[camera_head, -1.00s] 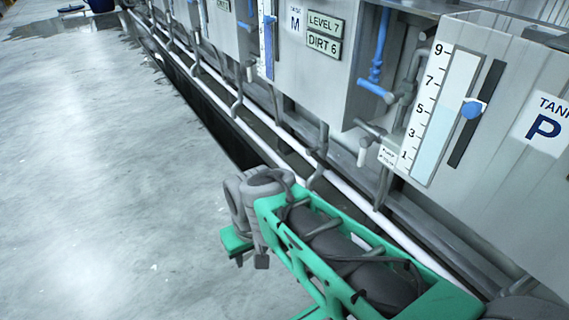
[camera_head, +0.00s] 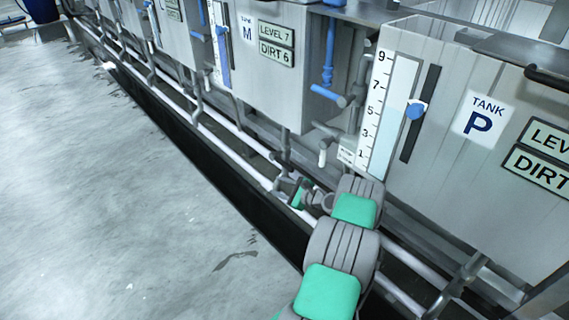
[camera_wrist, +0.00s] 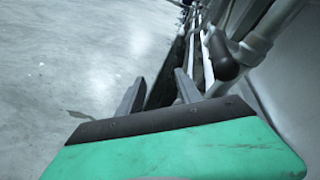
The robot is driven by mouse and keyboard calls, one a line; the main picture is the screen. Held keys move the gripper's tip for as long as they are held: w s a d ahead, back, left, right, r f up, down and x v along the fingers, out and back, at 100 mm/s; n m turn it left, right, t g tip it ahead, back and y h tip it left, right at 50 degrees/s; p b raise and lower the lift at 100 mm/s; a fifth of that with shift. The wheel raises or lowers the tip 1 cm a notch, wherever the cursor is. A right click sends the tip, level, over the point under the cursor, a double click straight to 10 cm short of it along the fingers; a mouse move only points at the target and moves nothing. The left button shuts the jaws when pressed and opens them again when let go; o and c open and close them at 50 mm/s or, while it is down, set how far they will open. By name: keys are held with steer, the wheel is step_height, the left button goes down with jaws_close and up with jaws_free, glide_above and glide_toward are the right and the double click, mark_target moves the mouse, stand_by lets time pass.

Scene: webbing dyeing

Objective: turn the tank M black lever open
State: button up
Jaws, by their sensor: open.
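Tank M (camera_head: 290,85) is a grey metal tank with an M label and plates reading LEVEL 7 and DIRT 6, in the upper middle of the head view. A black lever (camera_wrist: 222,55) sticks out from the pipework in the wrist view, right of my fingers and apart from them. I cannot tell from this view alone which tank it belongs to, and I cannot make it out in the head view. My gripper (camera_wrist: 160,78) is open and empty. In the head view it is small and partly hidden by my arm, low by the pipes below tank M.
Tank P (camera_head: 450,120) stands to the right, with a level scale and a blue slider (camera_head: 415,111). White pipes (camera_head: 225,122) run along a dark floor channel (camera_head: 200,150) below the tanks. Open grey floor (camera_head: 110,200) lies to the left.

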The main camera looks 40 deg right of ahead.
mark_target(285, 163)
steer(key=s+d+r+m+t+h+b, duration=0.1)
steer(key=s+d+r+m+t+h, duration=0.15)
steer(key=s+d+r+m, duration=0.3)
steer(key=shift+t, duration=0.35)
steer(key=w+b, duration=0.2)
steer(key=w, duration=0.5)
steer(key=shift+w+r, duration=0.1)
steer(key=shift+w, duration=0.3)
steer(key=shift+w+r, duration=0.1)
steer(key=shift+w, duration=0.3)
jaws_close()
